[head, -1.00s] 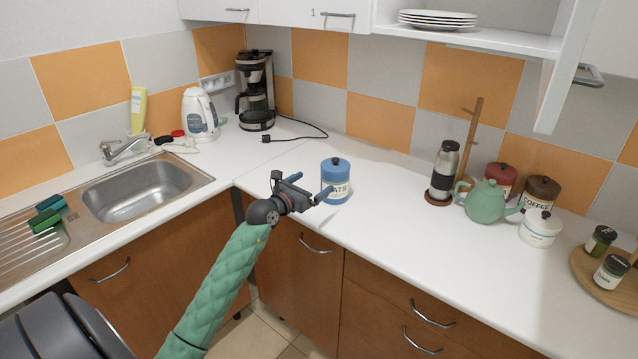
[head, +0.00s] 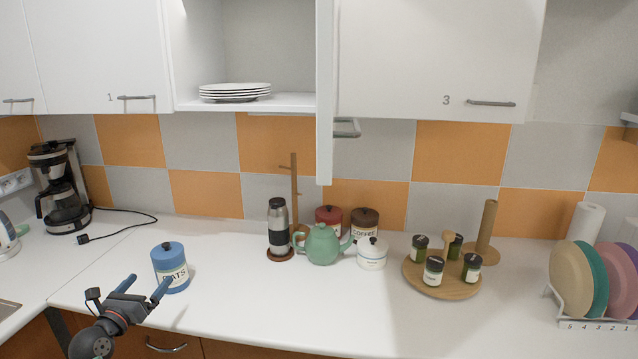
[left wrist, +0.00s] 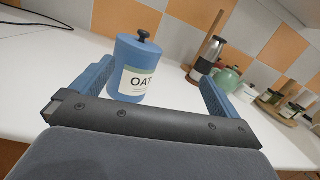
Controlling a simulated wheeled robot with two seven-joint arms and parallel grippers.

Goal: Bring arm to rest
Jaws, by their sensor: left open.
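My left gripper (head: 143,287) is at the lower left of the head view, near the counter's front edge. Its two blue fingers are spread apart with nothing between them. A blue oats canister (head: 171,268) with a dark knob stands upright on the counter just beyond the fingers. In the left wrist view the canister (left wrist: 137,68) shows ahead, past the open fingers (left wrist: 148,88); I see no grip on it. My right gripper is not in view.
The white counter (head: 330,310) is clear in front. A flask (head: 278,228), a green teapot (head: 322,245), a white jar (head: 372,254) and a wooden tray with jars (head: 440,287) stand behind. A cabinet door (head: 325,90) hangs open. A plate rack (head: 590,318) is at right.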

